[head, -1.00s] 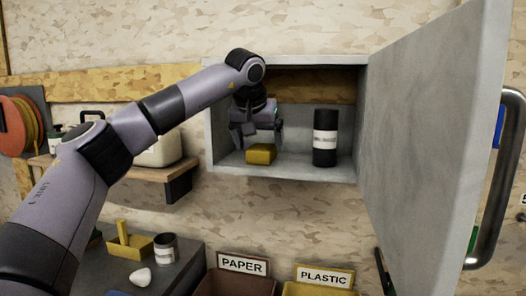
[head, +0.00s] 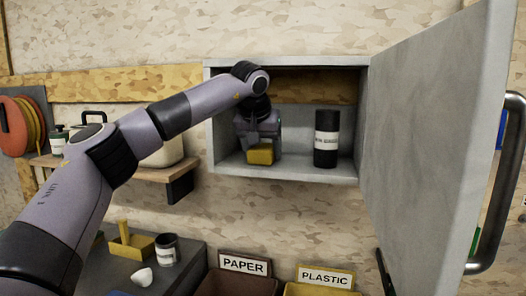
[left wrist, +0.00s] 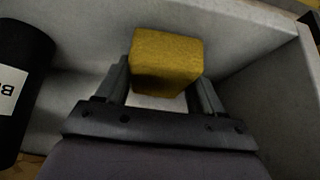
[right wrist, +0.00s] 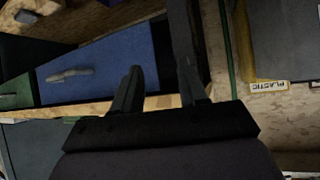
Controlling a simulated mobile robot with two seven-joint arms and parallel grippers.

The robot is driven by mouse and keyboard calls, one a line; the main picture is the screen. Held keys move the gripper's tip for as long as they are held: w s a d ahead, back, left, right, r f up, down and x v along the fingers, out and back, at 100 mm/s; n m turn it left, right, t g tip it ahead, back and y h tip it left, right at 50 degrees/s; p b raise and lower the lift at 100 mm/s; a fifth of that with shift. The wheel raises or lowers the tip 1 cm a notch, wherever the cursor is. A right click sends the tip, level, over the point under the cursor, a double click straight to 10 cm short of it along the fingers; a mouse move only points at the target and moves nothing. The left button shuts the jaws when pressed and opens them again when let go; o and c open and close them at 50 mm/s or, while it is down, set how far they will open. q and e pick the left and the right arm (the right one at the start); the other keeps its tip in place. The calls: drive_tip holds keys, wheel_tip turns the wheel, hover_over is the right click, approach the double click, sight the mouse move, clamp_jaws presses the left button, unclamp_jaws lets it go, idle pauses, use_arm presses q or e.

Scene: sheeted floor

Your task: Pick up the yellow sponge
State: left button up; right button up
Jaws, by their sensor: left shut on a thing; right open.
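The yellow sponge (head: 261,155) is a small block inside the grey wall cabinet (head: 213,120), on its left side. My left gripper (head: 259,146) reaches down into the cabinet and is shut on the sponge. In the left wrist view the sponge (left wrist: 167,62) sits between the two fingers (left wrist: 165,88). I cannot tell whether it still touches the cabinet floor. My right gripper (right wrist: 165,88) shows only in the right wrist view, open and empty.
A black can with a white label (head: 326,138) stands right of the sponge in the cabinet. The open grey cabinet door (head: 430,130) fills the right side. Below are bins labelled PAPER (head: 243,265) and PLASTIC (head: 325,277). A wooden shelf (head: 165,174) is at left.

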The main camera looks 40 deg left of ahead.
use_arm(q)
drive_tip(key=shift+r, duration=0.7)
drive_tip(key=s+d+b, duration=0.3)
drive_tip(key=s+d, duration=0.1)
drive_tip(key=s, duration=0.4)
drive_tip(key=s+d+b, duration=0.2)
drive_tip(key=s+d, duration=0.2)
drive_tip(key=s, duration=0.3)
drive_tip(key=shift+s+d+b, duration=0.4)
drive_tip(key=shift+o, duration=0.4)
drive_tip(key=shift+f, duration=0.1)
